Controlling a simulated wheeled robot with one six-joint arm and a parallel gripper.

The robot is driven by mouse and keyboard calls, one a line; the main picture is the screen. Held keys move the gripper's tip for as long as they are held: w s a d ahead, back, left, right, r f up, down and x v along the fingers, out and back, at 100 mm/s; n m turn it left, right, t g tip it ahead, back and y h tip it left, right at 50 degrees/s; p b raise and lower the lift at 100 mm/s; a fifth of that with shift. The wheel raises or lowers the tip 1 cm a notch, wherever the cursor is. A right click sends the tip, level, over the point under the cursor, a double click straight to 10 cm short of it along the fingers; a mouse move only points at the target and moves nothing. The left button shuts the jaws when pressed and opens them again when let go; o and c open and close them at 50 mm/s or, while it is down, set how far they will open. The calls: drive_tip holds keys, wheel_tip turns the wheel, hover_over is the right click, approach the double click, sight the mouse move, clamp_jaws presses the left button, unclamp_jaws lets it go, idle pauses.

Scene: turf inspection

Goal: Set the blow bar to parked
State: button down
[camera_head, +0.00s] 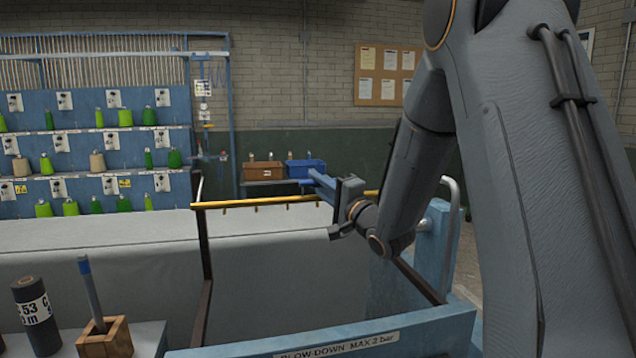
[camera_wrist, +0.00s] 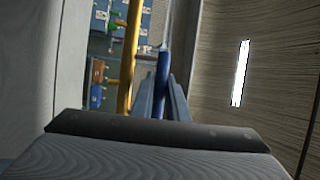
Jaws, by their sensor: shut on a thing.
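The blow bar (camera_head: 258,202) is a yellow tube with small nozzles along its underside. It lies roughly level above the grey cloth, and its left end meets a dark upright arm (camera_head: 205,255). In the wrist view the yellow bar (camera_wrist: 128,60) runs up the left of centre. My gripper (camera_head: 318,181) is at the bar's right part. In the wrist view my gripper (camera_wrist: 162,88) is shut on a blue handle (camera_wrist: 163,70) beside the bar. How the handle joins the bar is hidden.
A blue frame labelled "BLOW-DOWN MAX 2 bar" (camera_head: 337,345) is in front, with a grey rail (camera_head: 452,235) at right. A dark roll (camera_head: 34,310) and a blue-tipped tool in a wooden block (camera_head: 105,340) stand front left. A yarn rack (camera_head: 90,150) stands behind.

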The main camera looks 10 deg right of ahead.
drive_tip(key=shift+r, duration=0.4)
drive_tip(key=c, duration=2.1)
unclamp_jaws()
drive_tip(key=shift+o, duration=0.5)
drive_tip(key=shift+f, duration=0.25)
drive_tip(key=b+v, duration=0.2)
drive_tip(key=v, duration=0.5)
drive_tip(key=shift+s+d+b, duration=0.2)
drive_tip(key=shift+s+b, duration=0.15)
